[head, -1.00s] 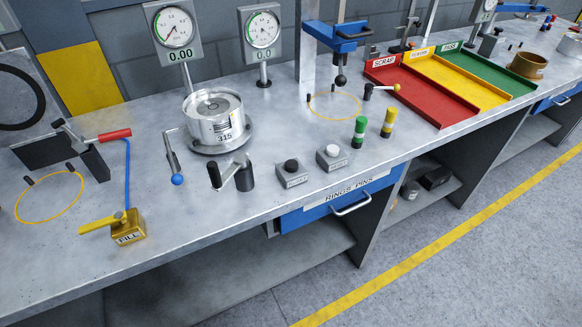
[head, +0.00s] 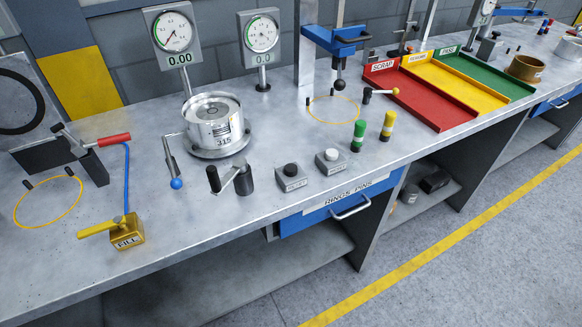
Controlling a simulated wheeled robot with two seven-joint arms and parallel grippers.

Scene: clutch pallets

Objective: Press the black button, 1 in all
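The black button (head: 290,169) is a round black cap on a small grey box near the front edge of the metal bench (head: 330,197). It stands upright, with nothing touching it. To its right is a similar grey box with a white button (head: 331,155). Neither of my grippers shows in the head view.
Right are green (head: 358,135) and yellow (head: 387,126) pins. A drawer handle (head: 350,208) juts out below the bench edge.

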